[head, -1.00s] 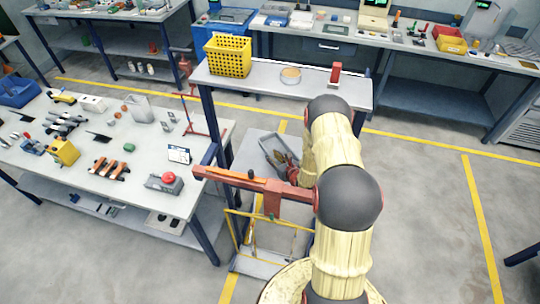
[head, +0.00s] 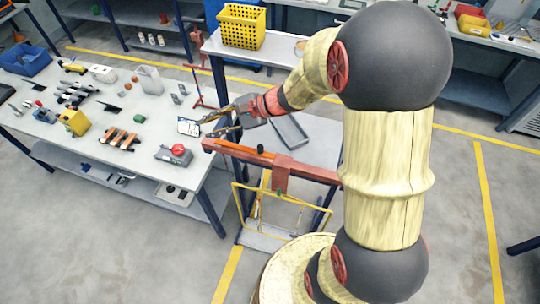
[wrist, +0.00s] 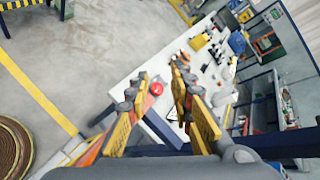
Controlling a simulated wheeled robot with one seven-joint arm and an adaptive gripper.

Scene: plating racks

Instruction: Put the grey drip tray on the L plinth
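The grey drip tray (head: 291,131) is a shallow rectangular tray lying on a low pale surface (head: 322,134) behind an orange-red bar. My gripper (head: 208,126) is left of the tray and apart from it, with its fingers pointing left over the right edge of the worktable. In the wrist view my gripper (wrist: 160,72) has its yellow fingers spread, with nothing between them. I cannot pick out the L plinth by any readable letter. A white card (head: 188,127) with unreadable marks stands on the worktable just beyond the fingertips.
The orange-red bar (head: 305,171) crosses in front of the tray. The worktable (head: 75,103) at left holds a red button box (head: 174,154), a yellow block (head: 74,121) and several tools. A yellow basket (head: 242,26) stands on a higher bench behind.

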